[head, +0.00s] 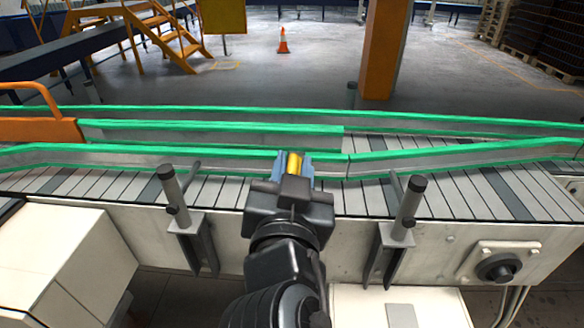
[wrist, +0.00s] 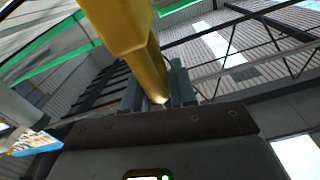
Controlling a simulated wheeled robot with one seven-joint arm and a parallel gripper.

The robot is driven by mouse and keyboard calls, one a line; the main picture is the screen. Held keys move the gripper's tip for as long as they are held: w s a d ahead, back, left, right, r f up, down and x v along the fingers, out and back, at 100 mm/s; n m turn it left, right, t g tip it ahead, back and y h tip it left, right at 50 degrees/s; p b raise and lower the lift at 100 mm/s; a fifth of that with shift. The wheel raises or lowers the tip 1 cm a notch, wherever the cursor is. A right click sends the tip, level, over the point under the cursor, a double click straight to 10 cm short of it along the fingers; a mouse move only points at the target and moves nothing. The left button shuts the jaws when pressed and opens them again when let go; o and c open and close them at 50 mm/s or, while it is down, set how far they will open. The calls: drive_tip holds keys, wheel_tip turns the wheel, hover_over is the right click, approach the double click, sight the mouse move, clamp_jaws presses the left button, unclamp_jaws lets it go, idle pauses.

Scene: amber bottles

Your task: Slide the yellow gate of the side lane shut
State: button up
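My gripper (head: 293,164) reaches over the near rail of the conveyor, in the middle of the head view. A short yellow piece (head: 294,162) stands between its two blue-grey fingers. In the wrist view the yellow piece (wrist: 140,45) is a thick bar from the top edge down to between the fingertips (wrist: 158,92). It seems to be part of the yellow gate; the rest of the gate is hidden or cannot be made out. Whether both fingers press on it cannot be told.
Green-topped rails (head: 210,128) run along the slatted conveyor (head: 450,196). Two upright posts on brackets, left (head: 172,190) and right (head: 411,205), flank my arm. An orange guard (head: 40,130) is at the far left. An orange column (head: 384,50) stands behind.

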clamp_jaws()
drive_tip(key=shift+a, duration=0.1)
drive_tip(key=w+b, duration=0.2)
drive_tip(key=w, duration=0.4)
drive_tip(key=shift+w+r, duration=0.2)
drive_tip(key=shift+o, duration=1.2)
unclamp_jaws()
drive_tip(key=shift+f, duration=0.1)
drive_tip(key=shift+o, duration=0.6)
drive_tip(key=shift+w, duration=0.1)
